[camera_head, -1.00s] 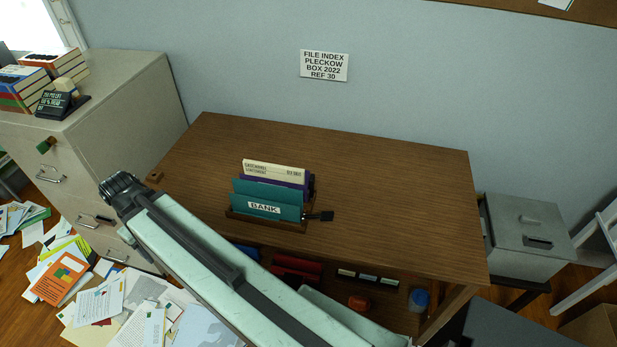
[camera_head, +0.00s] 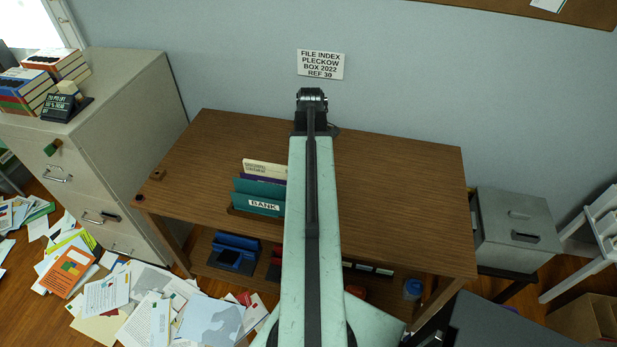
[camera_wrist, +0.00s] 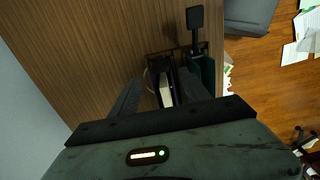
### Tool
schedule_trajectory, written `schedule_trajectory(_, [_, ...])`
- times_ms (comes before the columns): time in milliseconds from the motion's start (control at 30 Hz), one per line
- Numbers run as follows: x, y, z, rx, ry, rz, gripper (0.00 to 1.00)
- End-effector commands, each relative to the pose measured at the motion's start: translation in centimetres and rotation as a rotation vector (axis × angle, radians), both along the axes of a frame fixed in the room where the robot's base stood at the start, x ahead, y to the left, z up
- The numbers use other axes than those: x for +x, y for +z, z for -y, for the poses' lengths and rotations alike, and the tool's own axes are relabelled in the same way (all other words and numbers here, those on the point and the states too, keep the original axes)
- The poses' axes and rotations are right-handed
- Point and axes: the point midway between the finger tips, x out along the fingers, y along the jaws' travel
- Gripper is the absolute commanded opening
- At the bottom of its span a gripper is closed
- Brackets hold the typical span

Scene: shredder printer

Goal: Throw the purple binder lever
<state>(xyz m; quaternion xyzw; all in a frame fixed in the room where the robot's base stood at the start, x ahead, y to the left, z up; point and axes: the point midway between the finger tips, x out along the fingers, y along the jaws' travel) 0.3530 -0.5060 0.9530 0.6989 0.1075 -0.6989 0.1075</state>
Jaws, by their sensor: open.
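The purple binder (camera_head: 262,178) shows as a thin strip between a cream file (camera_head: 264,168) and teal files (camera_head: 258,189) on the brown desk, in a dark holder. My arm hides the right part of this group in the head view. In the wrist view a black paddle-shaped lever (camera_wrist: 195,18) sticks out from the holder's end; which binder it joins is hard to tell. My gripper (camera_wrist: 160,82) is open, its dark fingers above the files, with the cream file (camera_wrist: 165,95) showing between them. The head view does not show the fingers clearly.
The brown desk (camera_head: 400,190) is mostly clear around the holder. Blue folders (camera_head: 236,250) and other items sit on its lower shelf. A filing cabinet (camera_head: 130,120) stands left, a grey metal box (camera_head: 517,225) right. Papers (camera_head: 150,305) litter the floor at lower left.

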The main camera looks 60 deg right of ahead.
Motion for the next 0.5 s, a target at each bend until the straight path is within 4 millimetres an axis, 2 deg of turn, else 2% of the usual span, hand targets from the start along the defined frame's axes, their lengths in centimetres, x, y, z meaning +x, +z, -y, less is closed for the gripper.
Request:
schedule_trajectory(400, [0.1, -7.0, -0.1, 0.0, 0.0, 0.0, 0.55])
schedule_trajectory(500, [0.1, -7.7, -0.1, 0.0, 0.0, 0.0, 0.55])
